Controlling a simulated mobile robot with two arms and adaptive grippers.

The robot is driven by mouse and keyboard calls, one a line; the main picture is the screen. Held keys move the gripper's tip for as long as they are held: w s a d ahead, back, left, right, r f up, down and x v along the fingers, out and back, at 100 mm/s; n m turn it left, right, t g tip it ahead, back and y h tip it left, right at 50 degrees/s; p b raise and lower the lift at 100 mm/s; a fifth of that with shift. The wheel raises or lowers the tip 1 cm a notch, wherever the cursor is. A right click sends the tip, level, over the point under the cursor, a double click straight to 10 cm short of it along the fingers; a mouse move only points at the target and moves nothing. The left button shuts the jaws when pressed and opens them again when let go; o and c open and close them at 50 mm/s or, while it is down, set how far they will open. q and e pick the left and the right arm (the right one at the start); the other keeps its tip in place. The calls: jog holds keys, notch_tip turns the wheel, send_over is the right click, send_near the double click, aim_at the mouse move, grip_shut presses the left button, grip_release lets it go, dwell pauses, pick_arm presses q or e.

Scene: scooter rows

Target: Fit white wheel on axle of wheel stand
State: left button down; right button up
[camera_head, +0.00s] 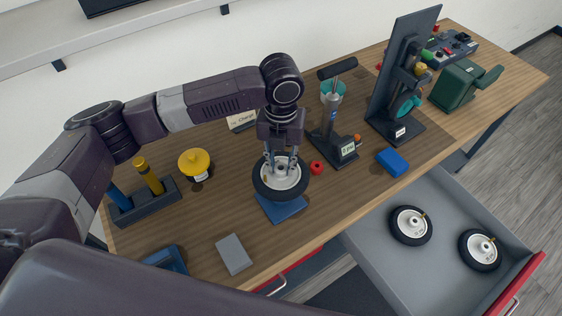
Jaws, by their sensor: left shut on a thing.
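My left gripper (279,158) reaches down over the middle of the table and is shut on a white wheel (280,184) with a black tyre. The wheel is about level, its white hub facing up. Just below it a blue base (283,210) shows on the table, perhaps the wheel stand. The wheel covers the rest of it, so I cannot see an axle or tell whether the wheel is around it. My right gripper is not in view.
Two similar wheels (410,225) lie in the open drawer (364,262). Around the held wheel are a red ring (317,168), a black press (330,125), a blue block (392,162), a grey block (234,254) and a yellow-capped container (195,163).

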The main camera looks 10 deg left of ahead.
pick_arm(q)
jog(key=shift+f+b, duration=1.6)
jog(key=shift+f, duration=2.15)
jog(key=c, duration=1.5)
grip_release()
notch_tip(320, 180, up, 12)
